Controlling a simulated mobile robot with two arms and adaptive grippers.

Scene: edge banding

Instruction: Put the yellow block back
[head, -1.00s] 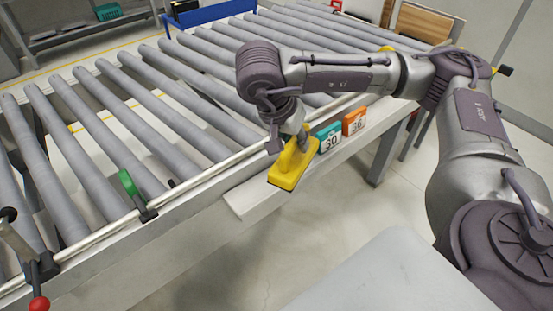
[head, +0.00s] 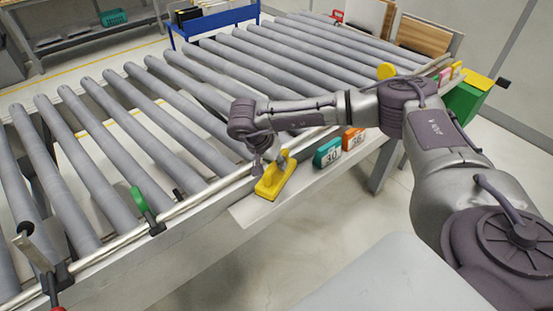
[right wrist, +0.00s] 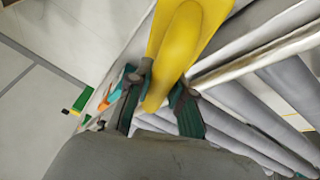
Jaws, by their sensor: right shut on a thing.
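The yellow block (head: 275,180) is at the white ledge (head: 245,208) along the front of the roller conveyor. My right gripper (head: 277,160) is shut on its upper part. I cannot tell whether its underside touches the ledge. In the right wrist view the yellow block (right wrist: 175,50) runs up from between the two fingers of the right gripper (right wrist: 163,98). My left gripper does not show in the head view.
A teal block marked 30 (head: 327,153) and an orange block marked 36 (head: 353,138) stand on the ledge to the right of the yellow block. The roller conveyor (head: 150,135) lies behind. A green lever (head: 139,200) is on the rail at left.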

